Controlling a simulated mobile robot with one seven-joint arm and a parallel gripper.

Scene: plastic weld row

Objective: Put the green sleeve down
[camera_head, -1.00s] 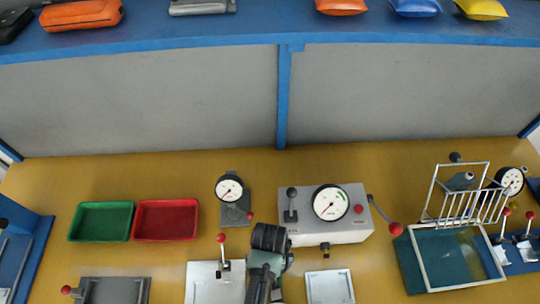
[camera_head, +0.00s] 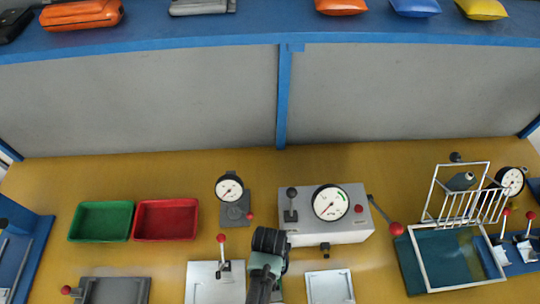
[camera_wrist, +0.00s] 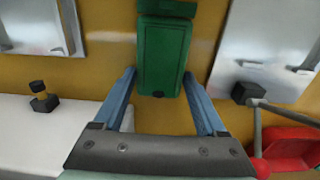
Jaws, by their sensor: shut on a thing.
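The green sleeve (camera_wrist: 163,55) shows in the wrist view as a dark green, boxy piece between the blue fingertips of my gripper (camera_wrist: 160,76). My gripper is shut on it, and the sleeve reaches beyond the fingertips toward the top of the picture. Yellow-brown bench top shows around it; I cannot tell whether the sleeve touches the bench. In the head view my own arm hides the fingers and the sleeve.
A metal plate with a red-knobbed lever (camera_head: 216,285) and a smaller plate (camera_head: 330,288) flank my arm. A grey gauge box (camera_head: 340,231) stands behind. Green (camera_head: 101,221) and red (camera_head: 165,220) trays sit left; a wire basket (camera_head: 468,200) and blue-green tank (camera_head: 412,277) sit right.

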